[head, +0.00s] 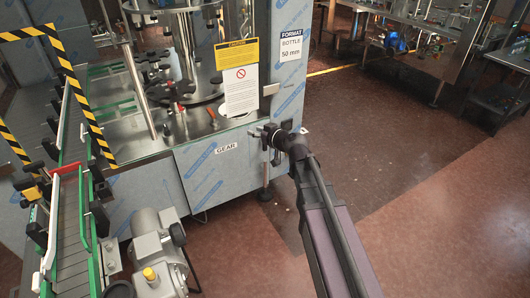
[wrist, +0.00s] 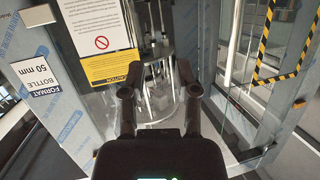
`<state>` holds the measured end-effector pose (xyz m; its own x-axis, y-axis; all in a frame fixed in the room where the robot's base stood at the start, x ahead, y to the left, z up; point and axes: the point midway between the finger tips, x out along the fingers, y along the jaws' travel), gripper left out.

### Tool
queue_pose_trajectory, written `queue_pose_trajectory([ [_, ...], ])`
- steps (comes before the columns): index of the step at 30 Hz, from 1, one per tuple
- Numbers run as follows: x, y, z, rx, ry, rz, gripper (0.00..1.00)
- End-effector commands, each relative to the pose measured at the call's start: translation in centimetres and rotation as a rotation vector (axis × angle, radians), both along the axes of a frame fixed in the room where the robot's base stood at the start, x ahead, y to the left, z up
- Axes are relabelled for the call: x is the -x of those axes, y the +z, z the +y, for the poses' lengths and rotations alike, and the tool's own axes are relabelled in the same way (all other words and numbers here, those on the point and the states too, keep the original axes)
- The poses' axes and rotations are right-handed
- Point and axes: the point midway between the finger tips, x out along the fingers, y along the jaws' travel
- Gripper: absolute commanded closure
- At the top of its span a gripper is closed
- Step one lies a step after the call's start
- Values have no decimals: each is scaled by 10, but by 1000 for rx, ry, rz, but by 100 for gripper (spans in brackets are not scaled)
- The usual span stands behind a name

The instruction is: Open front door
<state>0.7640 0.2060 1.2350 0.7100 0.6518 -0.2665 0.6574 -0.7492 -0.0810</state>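The front door (head: 228,24) seems to be the clear panel on the filler's front; its edges are hard to make out. It carries a yellow caution sign (head: 237,54) and a white notice (head: 241,91), which also shows in the wrist view (wrist: 97,25). It looks shut. My gripper (head: 261,131) is in front of the machine's right front corner, below the notice. In the wrist view, its two dark fingers (wrist: 158,90) are spread apart with nothing held between them. Whether it touches the machine cannot be told.
A film-covered column (head: 290,70) with a "FORMAT BOTTLE 50 mm" label stands right of the door. A "GEAR" panel (head: 222,168) is below. A green-edged conveyor (head: 75,225) and a grey motor (head: 158,255) are at left. The brown floor at right is clear.

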Motion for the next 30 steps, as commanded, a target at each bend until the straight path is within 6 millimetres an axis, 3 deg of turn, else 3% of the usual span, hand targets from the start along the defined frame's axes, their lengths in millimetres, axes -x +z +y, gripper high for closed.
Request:
queue_pose_trajectory([
  [1, -14, 31, 5, -22, -24, -52, 60],
  [3, -27, 55, 8, -46, -64, -117, 60],
  [6, -43, 83, 9, -68, -126, -188, 60],
  [10, -58, 105, 8, -82, -196, -240, 60],
  [15, -66, 116, 6, -86, -245, -266, 60],
  [24, -67, 116, 6, -85, -255, -270, 60],
  [27, -67, 116, 6, -85, -254, -270, 43],
  [30, -67, 116, 6, -86, -254, -270, 43],
])
